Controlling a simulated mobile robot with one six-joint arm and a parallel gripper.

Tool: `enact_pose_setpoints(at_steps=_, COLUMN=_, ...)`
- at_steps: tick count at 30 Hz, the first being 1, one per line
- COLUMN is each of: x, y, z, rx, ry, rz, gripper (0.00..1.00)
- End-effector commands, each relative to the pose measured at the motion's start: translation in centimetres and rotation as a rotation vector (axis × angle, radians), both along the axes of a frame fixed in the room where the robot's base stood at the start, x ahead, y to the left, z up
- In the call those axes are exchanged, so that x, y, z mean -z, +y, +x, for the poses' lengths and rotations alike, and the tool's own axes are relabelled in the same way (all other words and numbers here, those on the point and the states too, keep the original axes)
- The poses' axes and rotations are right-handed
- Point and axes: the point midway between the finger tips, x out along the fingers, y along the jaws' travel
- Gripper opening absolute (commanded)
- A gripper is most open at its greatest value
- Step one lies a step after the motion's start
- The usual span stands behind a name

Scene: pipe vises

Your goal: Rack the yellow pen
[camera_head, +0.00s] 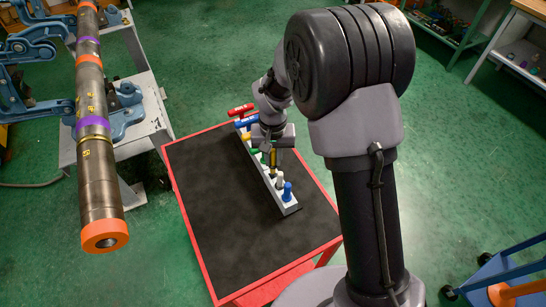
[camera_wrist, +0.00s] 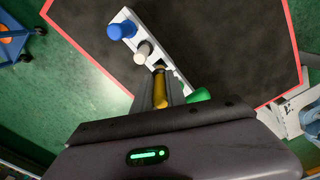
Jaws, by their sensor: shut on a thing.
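The yellow pen (camera_wrist: 160,92) stands between the fingers of my gripper (camera_wrist: 166,84) in the wrist view. In the head view my gripper (camera_head: 273,158) points down over the rack with the yellow pen (camera_head: 273,160) showing as a thin strip. The long pale rack (camera_head: 291,208) lies on the black table top. The pen's far end is at a dark square opening in the rack, between a white piece (camera_wrist: 143,51) and a green piece (camera_wrist: 199,95). I cannot tell how far into the opening it reaches.
A blue piece (camera_head: 287,190) stands at the rack's near end. Red (camera_head: 240,110) and blue (camera_head: 247,121) handles are at its far end. The red-rimmed table (camera_head: 215,240) is bare left of the rack. A long pipe (camera_head: 95,150) in blue vises stands at left.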

Motion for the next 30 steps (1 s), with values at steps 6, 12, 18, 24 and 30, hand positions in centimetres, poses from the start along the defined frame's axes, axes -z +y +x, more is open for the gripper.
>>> enact_pose_setpoints(at_steps=6, x=0.4, y=0.0, z=0.0, rx=0.000, ry=0.000, rz=0.000, gripper=0.00)
enact_pose_setpoints(at_steps=12, x=0.7, y=0.0, z=0.0, rx=0.000, ry=0.000, rz=0.000, gripper=0.00)
enact_pose_setpoints(at_steps=18, x=0.9, y=0.0, z=0.0, rx=0.000, ry=0.000, rz=0.000, gripper=0.00)
enact_pose_setpoints(at_steps=24, x=1.2, y=0.0, z=0.0, rx=0.000, ry=0.000, rz=0.000, gripper=0.00)
enact_pose_setpoints(at_steps=30, x=1.5, y=0.0, z=0.0, rx=0.000, ry=0.000, rz=0.000, gripper=0.00)
